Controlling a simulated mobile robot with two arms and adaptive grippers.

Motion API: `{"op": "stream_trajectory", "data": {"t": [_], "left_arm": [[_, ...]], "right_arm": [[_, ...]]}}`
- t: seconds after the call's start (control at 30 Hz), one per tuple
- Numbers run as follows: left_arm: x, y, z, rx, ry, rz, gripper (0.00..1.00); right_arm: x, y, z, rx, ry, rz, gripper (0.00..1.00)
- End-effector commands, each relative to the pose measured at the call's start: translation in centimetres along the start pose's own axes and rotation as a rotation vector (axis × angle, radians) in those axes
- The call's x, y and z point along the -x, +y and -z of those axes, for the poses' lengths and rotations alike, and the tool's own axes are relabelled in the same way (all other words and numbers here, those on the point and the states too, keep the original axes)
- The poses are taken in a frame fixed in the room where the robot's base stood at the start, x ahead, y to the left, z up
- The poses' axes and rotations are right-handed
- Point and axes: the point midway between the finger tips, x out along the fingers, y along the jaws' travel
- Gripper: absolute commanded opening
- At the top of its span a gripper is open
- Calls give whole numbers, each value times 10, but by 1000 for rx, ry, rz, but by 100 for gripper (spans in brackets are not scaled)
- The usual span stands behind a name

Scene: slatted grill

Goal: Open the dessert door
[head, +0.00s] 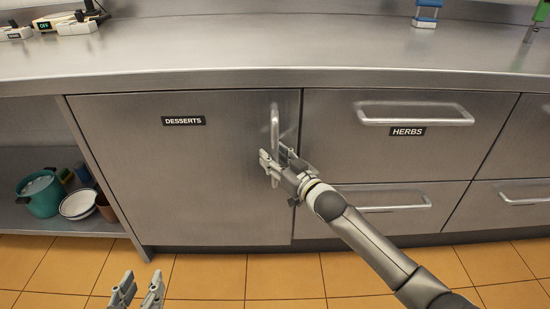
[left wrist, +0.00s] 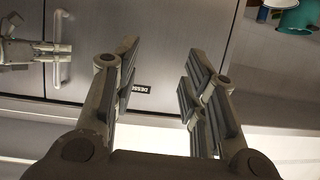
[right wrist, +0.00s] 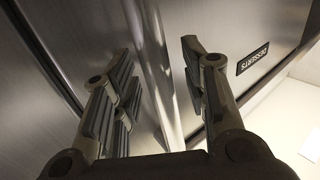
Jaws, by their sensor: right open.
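The dessert door (head: 180,165) is a flat steel cabinet door with a black DESSERTS label (head: 183,121), and it looks closed. Its vertical bar handle (head: 275,128) is on the door's right side. My right gripper (head: 272,163) is at the lower part of this handle. In the right wrist view the handle (right wrist: 160,60) runs between the open fingers (right wrist: 158,95); whether they touch it I cannot tell. My left gripper (head: 137,288) is open and empty, low in front of the door. The left wrist view shows its spread fingers (left wrist: 157,90) and the label beyond.
HERBS drawers (head: 400,150) with horizontal handles are to the right. An open shelf at the left holds a teal pot (head: 40,194) and bowls (head: 78,204). The steel counter (head: 280,50) overhangs above. The tiled floor (head: 210,277) before the door is clear except for my left gripper.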

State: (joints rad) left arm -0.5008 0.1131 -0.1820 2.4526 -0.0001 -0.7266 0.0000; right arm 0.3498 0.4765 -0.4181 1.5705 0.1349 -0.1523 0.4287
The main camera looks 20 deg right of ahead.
Motion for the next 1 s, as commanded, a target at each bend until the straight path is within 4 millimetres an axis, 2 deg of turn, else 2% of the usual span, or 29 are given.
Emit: {"op": "stream_trajectory", "data": {"t": [0.13, 0.43, 0.87, 1.0], "left_arm": [[0, 0, 0, 0, -1, 0, 40], [0, 0, 0, 0, -1, 0, 40], [1, 0, -2, 0, -21, 1, 40], [6, -3, -22, 1, -120, 7, 40]], "right_arm": [[0, 0, 0, 0, 0, 0, 38], [0, 0, 0, 0, 0, 0, 0], [2, -3, 0, -2, -1, -4, 0], [7, -9, 0, -5, -1, -16, 0]]}}
